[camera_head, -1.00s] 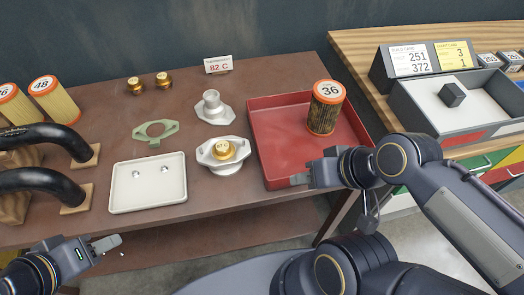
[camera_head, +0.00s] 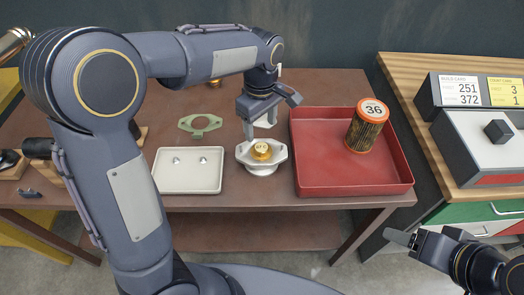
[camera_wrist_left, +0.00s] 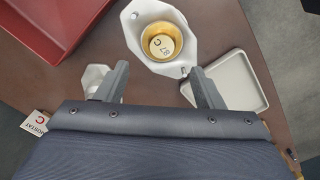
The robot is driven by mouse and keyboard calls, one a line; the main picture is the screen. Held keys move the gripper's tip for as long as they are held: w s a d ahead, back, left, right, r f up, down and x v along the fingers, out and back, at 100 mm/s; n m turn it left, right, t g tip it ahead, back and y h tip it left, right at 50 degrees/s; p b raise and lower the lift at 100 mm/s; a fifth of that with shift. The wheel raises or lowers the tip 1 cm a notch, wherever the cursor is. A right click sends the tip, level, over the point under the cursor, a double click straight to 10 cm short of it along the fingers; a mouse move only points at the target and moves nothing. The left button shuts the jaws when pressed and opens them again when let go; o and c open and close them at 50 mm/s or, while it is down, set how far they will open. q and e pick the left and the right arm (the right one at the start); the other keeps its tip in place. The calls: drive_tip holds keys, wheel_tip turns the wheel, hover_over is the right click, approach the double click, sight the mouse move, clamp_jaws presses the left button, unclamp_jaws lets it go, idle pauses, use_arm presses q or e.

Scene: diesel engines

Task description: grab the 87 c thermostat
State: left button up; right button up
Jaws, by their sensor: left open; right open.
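The 87 C thermostat (camera_head: 261,149) is a small brass piece seated in a silver-grey housing (camera_head: 277,155) on the brown table. In the left wrist view the thermostat (camera_wrist_left: 161,42) reads 87 C on its pale top, inside the housing (camera_wrist_left: 136,16). My left gripper (camera_head: 261,124) is open and empty, pointing down just behind and above the thermostat. In the left wrist view its two fingers (camera_wrist_left: 159,76) stand apart, short of the thermostat. My right gripper (camera_head: 402,238) is open and empty at the lower right, off the table's front edge.
A red tray (camera_head: 350,183) with a filter marked 36 (camera_head: 367,130) stands right of the housing. A white tray (camera_head: 188,180) and a green gasket (camera_head: 200,124) lie left. Another pale fitting (camera_wrist_left: 95,76) shows near the left fingers. A wooden bench (camera_head: 400,75) is right.

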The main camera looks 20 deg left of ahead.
sight(261, 147)
use_arm(q)
drive_tip(key=f, duration=0.7)
drive_tip(key=shift+s+d+f+p, duration=0.15)
drive_tip(key=shift+s+p, duration=0.05)
drive_tip(key=shift+p, duration=0.1)
drive_tip(key=shift+c, duration=0.2)
drive_tip(key=c, duration=1)
drive_tip(key=shift+c, duration=0.3)
